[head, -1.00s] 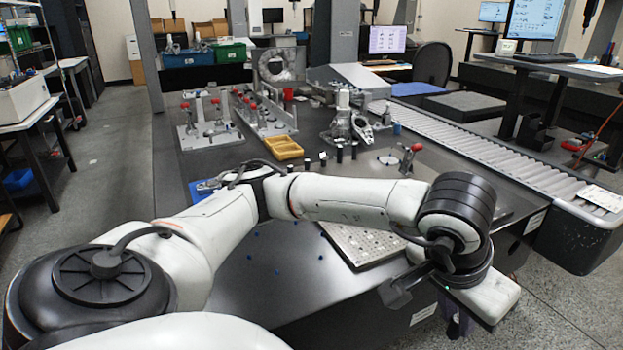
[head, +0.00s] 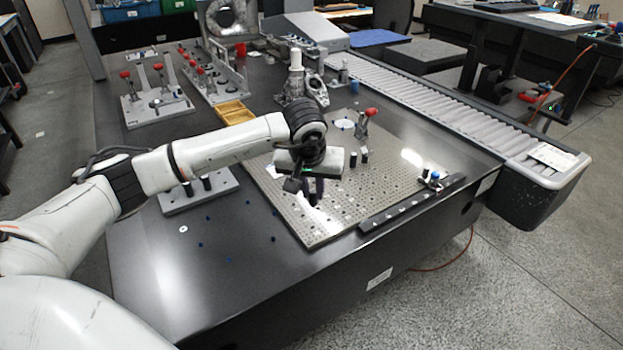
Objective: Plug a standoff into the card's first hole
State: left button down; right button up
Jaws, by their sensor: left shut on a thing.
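My left gripper (head: 312,192) points down over the perforated grey plate (head: 290,215). It is shut on a small dark piece that looks like a standoff, mostly hidden by the fingers. I cannot tell whether it touches the plate. Black standoff-like cylinders (head: 352,160) stand upright on the plate, right of the gripper. More stand on a grey block (head: 226,184) left of the plate. A black strip with a row of holes (head: 410,204) lies along the plate's right front edge. I cannot tell for sure which part is the card. My right gripper is not in view.
A red-knobbed clamp (head: 364,124) stands at the plate's back. A yellow tray (head: 234,112) and clamp fixtures (head: 157,100) sit farther back. A roller conveyor (head: 440,100) runs along the right. Small blue bits lie on the dark table (head: 180,285), whose front left is mostly clear.

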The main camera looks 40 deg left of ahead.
aim_at(312, 204)
pick_arm(q)
jog(key=shift+w+a+f, duration=0.1)
jog(key=shift+a, duration=0.1)
jog(key=shift+f+b, duration=0.45)
jog(key=shift+f, duration=0.1)
jog(key=shift+f+b, duration=0.8)
jog(key=shift+f, duration=0.35)
jog(key=shift+f+b, duration=0.6)
jog(key=shift+f, duration=0.25)
jog(key=shift+f+b, duration=0.55)
jog(key=shift+f, duration=0.35)
jog(key=shift+r, duration=0.15)
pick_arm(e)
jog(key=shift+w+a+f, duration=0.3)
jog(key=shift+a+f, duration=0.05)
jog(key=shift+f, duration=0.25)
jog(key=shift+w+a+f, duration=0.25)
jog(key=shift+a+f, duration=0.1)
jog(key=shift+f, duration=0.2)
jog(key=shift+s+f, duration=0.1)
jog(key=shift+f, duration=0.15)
pick_arm(q)
jog(key=shift+f+b, duration=0.75)
jog(key=shift+f, duration=0.2)
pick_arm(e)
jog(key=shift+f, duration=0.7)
